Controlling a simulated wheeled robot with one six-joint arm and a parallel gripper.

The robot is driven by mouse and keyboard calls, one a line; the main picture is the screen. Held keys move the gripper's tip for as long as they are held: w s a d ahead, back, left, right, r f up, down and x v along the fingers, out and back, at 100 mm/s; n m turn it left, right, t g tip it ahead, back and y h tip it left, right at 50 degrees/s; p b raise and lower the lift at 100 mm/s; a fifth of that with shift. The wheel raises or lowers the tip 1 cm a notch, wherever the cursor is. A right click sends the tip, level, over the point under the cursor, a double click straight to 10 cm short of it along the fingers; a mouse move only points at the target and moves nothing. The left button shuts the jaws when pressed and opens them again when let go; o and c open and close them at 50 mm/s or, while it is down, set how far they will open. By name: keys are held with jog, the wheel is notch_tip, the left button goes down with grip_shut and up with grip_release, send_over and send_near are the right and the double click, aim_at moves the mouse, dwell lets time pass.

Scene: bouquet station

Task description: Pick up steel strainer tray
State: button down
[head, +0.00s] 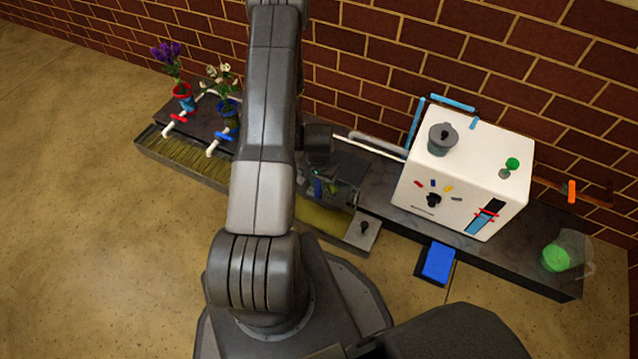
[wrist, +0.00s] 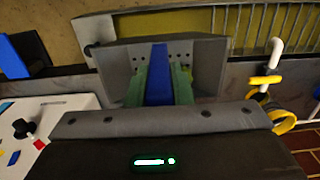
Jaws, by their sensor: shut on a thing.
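The steel strainer tray (wrist: 115,62) is a grey, open box with small holes in its wall, in the upper middle of the wrist view. A blue handle (wrist: 159,72) stands along its middle. My gripper (wrist: 160,84) has green fingers, one on each side of the blue handle, shut on it. In the head view the tray (head: 348,172) shows just right of my arm, partly hidden by it. Whether the tray is lifted or still resting on something I cannot tell.
A white box (head: 462,178) with knobs stands on the dark counter to the right, with a green-filled clear jug (head: 556,257) at the far end. Flower pots (head: 183,97) stand at the left. A brick wall runs behind. The floor in front is mostly clear.

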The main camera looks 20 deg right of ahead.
jog(key=shift+r+p, duration=1.3)
jog(key=shift+r, duration=1.35)
jog(key=shift+w, duration=0.1)
